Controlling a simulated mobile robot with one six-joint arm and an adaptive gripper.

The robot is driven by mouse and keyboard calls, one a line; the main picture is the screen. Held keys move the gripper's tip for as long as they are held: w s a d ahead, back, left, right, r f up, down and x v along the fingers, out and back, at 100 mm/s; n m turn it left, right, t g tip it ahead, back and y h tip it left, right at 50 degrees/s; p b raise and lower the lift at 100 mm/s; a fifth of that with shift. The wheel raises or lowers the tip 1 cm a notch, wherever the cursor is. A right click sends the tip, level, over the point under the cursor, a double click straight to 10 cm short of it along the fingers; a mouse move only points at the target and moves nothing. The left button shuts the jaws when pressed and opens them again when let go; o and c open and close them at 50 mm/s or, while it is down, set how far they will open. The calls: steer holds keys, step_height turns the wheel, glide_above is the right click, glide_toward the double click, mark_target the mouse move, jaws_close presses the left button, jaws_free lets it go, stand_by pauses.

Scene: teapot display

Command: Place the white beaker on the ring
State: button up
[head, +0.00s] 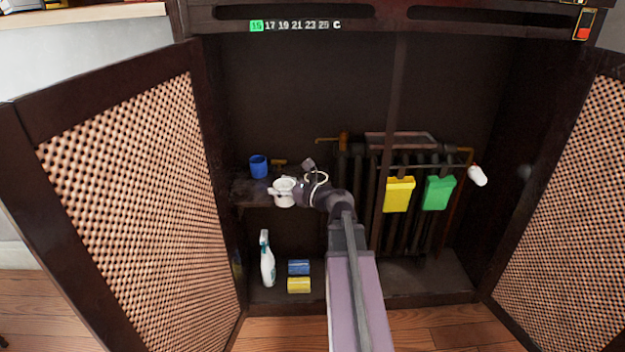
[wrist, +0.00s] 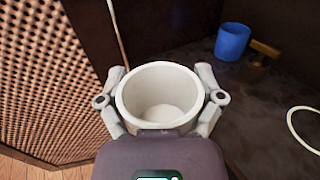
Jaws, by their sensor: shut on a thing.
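The white beaker (wrist: 162,110) is upright between the two fingers of my gripper (wrist: 161,99), which is shut on its sides. I look down into its open top, and it appears empty. In the head view the white beaker (head: 284,194) is at the left end of my arm, by the dark shelf. A thin white ring (wrist: 289,121) lies on the dark surface at the right edge of the wrist view, partly cut off. The beaker is to the left of the ring, apart from it. Whether the beaker touches the shelf, I cannot tell.
A blue beaker (wrist: 232,42) stands on the shelf behind, beside a brown fitting (wrist: 264,50). A lattice door (wrist: 45,80) is close on the left. Yellow (head: 399,194) and green (head: 438,192) boxes hang on the radiator. A spray bottle (head: 267,260) stands below.

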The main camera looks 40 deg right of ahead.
steer(key=w+d+m+t+h, duration=0.2)
steer(key=w+d+m+h, duration=0.1)
steer(key=d+m+h, duration=0.4)
steer(key=s+d+m+g+h, duration=0.6)
steer(key=m+g+h, duration=0.2)
steer(key=h, duration=0.7)
steer(key=shift+s+d+r+m+h, duration=0.15)
steer(key=shift+s+d+m+h, duration=0.2)
steer(key=shift+m, duration=0.45)
steer(key=shift+w, duration=0.2)
steer(key=w+d, duration=0.2)
steer(key=w, duration=0.2)
steer(key=w+d+f, duration=0.1)
steer(key=w+d, duration=0.2)
steer(key=w, duration=0.2)
steer(key=w+d+b, duration=0.1)
steer(key=w+d, duration=0.2)
steer(key=w, duration=0.1)
steer(key=shift+w+d+f, duration=0.1)
steer(key=shift+w+f, duration=0.2)
steer(key=shift+f+b, duration=1.75)
steer(key=shift+b, duration=0.15)
steer(key=shift+f, duration=0.15)
